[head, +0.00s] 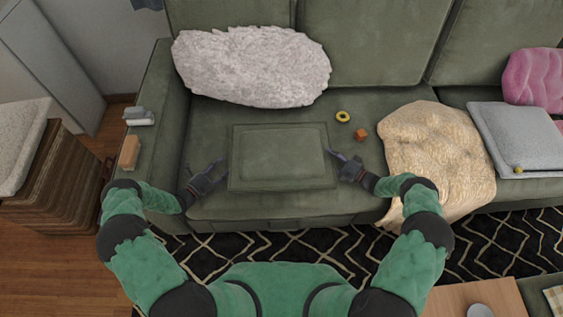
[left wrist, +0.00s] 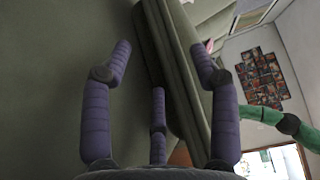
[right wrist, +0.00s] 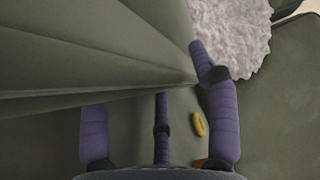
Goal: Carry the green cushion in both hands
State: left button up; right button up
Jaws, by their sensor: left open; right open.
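The green cushion (head: 280,158) is flat and rectangular and lies on the sofa seat in the head view. My left gripper (head: 216,172) is open at the cushion's left side. In the left wrist view the cushion's edge (left wrist: 180,75) shows between the spread purple fingers (left wrist: 160,100). My right gripper (head: 340,163) is open at the cushion's right side. In the right wrist view the cushion's corner (right wrist: 150,55) reaches in between the open fingers (right wrist: 160,100). I cannot tell whether any finger touches the cushion.
A fluffy white pillow (head: 252,68) lies behind the cushion. A yellow ring (head: 343,116) and an orange block (head: 361,134) lie to its right. A cream blanket (head: 440,155) covers the seat further right. Small items (head: 130,150) rest on the left armrest.

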pick_arm(q)
jog(key=shift+s+a, duration=0.25)
jog(key=shift+s, duration=0.1)
pick_arm(e)
jog(key=shift+s+d, duration=0.25)
jog(key=shift+d, duration=0.1)
jog(key=v, duration=1.1)
jog(key=shift+s, duration=0.1)
